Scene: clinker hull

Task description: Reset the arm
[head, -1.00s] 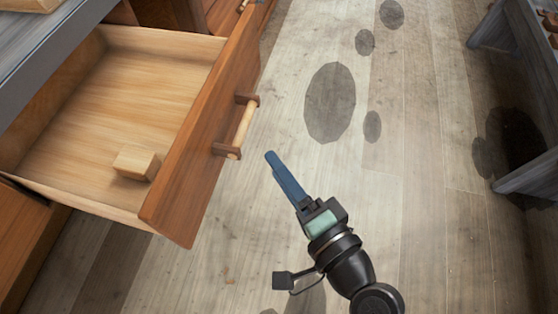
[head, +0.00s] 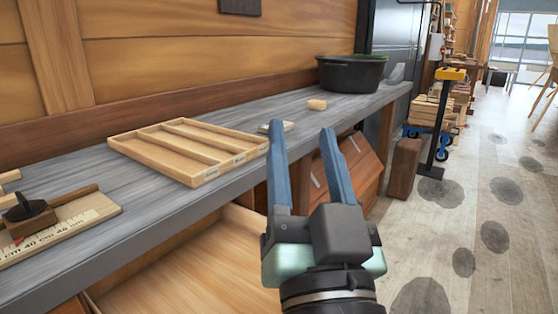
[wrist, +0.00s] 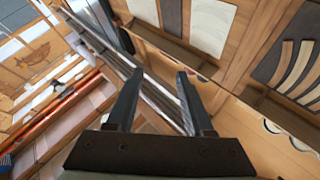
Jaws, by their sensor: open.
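My gripper (head: 303,140) is raised in the middle of the head view, in front of the workbench edge. Its two blue fingers point up, spread apart, with nothing between them. In the wrist view my gripper (wrist: 157,85) also shows apart and empty, with walls and hanging panels beyond it. The open drawer (head: 190,262) shows below the bench at the lower left of the head view; my gripper and the bench hide part of it.
The grey workbench (head: 75,240) bears a divided wooden tray (head: 150,150), a small wooden block (head: 317,104), a black tub (head: 351,72) and a ruler board (head: 95,212). A post with a yellow top (head: 450,74) stands at the back right. Floor at the right (head: 500,215) is clear.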

